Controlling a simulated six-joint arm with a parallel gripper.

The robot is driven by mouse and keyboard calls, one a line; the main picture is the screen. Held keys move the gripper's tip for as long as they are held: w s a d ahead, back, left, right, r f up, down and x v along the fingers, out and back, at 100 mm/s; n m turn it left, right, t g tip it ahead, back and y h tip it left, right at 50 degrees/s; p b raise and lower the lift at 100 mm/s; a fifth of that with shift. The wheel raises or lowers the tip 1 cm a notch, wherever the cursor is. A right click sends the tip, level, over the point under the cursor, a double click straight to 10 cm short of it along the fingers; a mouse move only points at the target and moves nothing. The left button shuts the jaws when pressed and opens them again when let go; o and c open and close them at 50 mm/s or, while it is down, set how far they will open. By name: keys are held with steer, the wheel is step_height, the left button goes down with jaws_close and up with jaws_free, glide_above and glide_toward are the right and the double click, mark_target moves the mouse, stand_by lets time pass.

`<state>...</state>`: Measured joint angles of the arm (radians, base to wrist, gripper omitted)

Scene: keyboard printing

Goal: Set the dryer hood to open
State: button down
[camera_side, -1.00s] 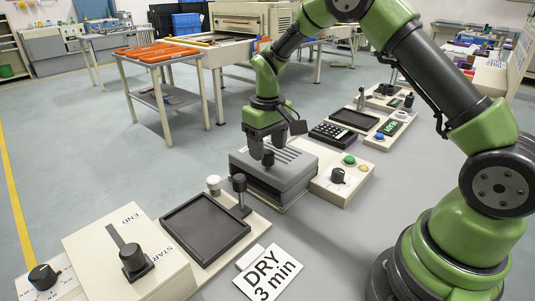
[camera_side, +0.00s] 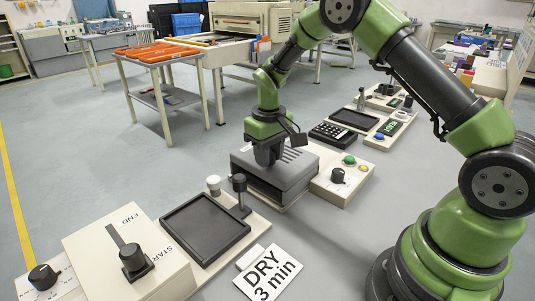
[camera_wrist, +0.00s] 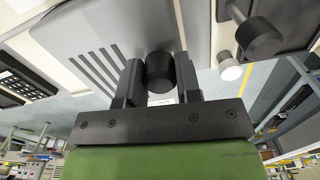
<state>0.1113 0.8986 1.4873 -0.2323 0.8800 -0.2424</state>
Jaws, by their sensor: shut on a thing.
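The dryer hood (camera_side: 284,172) is a grey box with slots on top, sitting lowered on its base, so it looks closed. My gripper (camera_side: 267,158) is at the hood's front edge in the side view. In the wrist view the hood (camera_wrist: 100,40) fills the upper left. My gripper (camera_wrist: 160,85) is shut there on the hood's black knob handle (camera_wrist: 160,70), which sits between the two fingers. In the side view the fingers hide the knob.
A beige control panel (camera_side: 325,190) with a black dial and green and yellow buttons is right of the hood. A black tray (camera_side: 204,229), a black knob post (camera_side: 240,188) and a white cylinder (camera_side: 213,184) stand to the left. A "DRY 3 min" card (camera_side: 269,273) lies in front.

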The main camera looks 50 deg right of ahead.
steer(key=d, duration=1.5)
steer(key=shift+d, duration=0.15)
steer(key=c, duration=0.8)
jaws_free()
step_height(320, 180, up, 10)
